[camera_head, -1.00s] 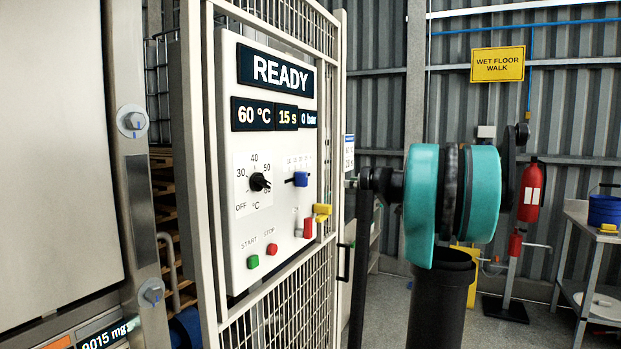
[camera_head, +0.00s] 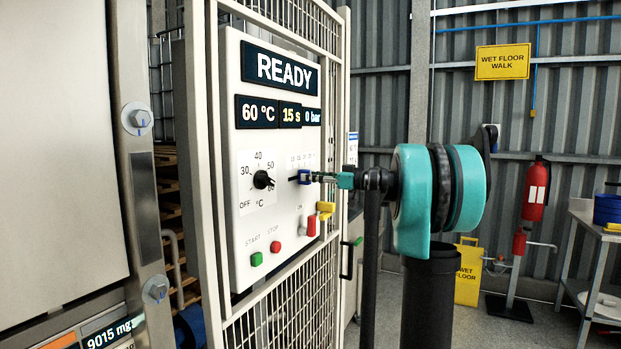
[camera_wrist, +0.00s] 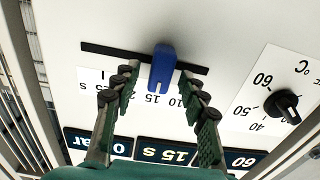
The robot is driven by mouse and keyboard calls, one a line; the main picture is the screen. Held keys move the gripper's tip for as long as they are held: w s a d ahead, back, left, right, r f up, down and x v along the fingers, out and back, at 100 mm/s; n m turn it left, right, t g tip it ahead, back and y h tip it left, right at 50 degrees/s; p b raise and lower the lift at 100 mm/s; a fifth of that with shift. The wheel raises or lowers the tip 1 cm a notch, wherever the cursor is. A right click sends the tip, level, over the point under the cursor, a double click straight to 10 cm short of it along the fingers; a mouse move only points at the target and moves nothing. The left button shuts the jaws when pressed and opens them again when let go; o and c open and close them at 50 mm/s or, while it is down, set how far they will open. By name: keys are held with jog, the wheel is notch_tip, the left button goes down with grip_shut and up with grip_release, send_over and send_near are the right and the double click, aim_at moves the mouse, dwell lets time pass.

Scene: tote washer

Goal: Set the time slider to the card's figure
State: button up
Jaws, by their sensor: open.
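The blue time slider knob (camera_head: 304,177) sits in a dark slot on the white control panel (camera_head: 243,222). In the wrist view the knob (camera_wrist: 162,68) stands at about the 15 mark of its scale. The time display (camera_head: 291,114) reads 15 s. My gripper (camera_head: 318,177) is at the slider. In the wrist view its open fingers (camera_wrist: 156,78) are on either side of the knob, with gaps showing. A white card with a blue top (camera_head: 353,148) hangs right of the panel, partly behind my arm; its figure is not readable.
The temperature dial (camera_head: 263,180) is left of the slider. Green start (camera_head: 256,259) and red stop (camera_head: 275,246) buttons are below. A red handle (camera_head: 311,226) and yellow part (camera_head: 326,208) stick out under the slider. Wire mesh (camera_head: 285,310) surrounds the panel.

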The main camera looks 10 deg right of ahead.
jog(key=shift+w+a, duration=0.3)
jog(key=shift+a, duration=0.2)
grip_shut()
